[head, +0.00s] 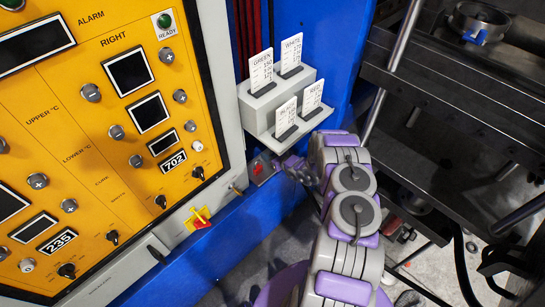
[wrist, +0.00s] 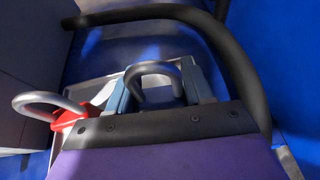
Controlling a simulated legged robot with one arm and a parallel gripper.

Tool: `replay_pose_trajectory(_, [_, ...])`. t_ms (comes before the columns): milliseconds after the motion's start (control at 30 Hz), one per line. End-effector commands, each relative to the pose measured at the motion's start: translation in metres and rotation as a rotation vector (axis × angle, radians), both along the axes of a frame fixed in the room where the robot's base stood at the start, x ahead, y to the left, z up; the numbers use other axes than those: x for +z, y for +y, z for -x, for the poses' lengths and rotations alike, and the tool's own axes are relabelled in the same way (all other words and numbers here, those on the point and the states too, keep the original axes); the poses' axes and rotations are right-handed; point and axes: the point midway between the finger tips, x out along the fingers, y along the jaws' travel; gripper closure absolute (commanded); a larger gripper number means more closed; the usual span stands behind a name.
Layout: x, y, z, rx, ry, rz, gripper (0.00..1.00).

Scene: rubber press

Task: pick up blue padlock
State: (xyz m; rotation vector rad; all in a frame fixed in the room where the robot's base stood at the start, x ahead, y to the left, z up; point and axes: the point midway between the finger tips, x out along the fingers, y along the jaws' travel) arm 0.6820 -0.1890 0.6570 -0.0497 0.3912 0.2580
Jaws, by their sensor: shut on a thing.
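My gripper (head: 291,166) reaches down beside the blue wall, below the small card rack. In the wrist view its two grey-blue fingers (wrist: 160,92) are closed on the blue padlock (wrist: 165,98). The padlock's curved metal shackle sticks up between the fingers, and its dark blue body is mostly hidden by them. In the head view I cannot make out the blue padlock behind my gripper. A red padlock (head: 262,168) sits just left of my gripper. It also shows at the left of the wrist view (wrist: 68,118), with its shackle leaning left.
The card rack (head: 268,118) with label cards stands close above my gripper. The yellow control panel (head: 85,130) is at the left, with a red-yellow switch (head: 200,220) low on it. The dark press (head: 450,95) stands at the right. A black curved cable or bar (wrist: 235,60) arches close in the wrist view.

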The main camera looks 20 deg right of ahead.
Motion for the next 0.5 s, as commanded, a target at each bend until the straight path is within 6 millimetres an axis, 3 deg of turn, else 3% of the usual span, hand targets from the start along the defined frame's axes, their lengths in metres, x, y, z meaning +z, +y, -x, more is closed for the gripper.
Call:
replay_pose_trajectory(267, [0.006, 0.000, -0.001, -0.001, -0.001, 0.001, 0.82])
replay_pose_trajectory(500, [0.032, 0.001, -0.001, 0.001, 0.000, 0.002, 0.82])
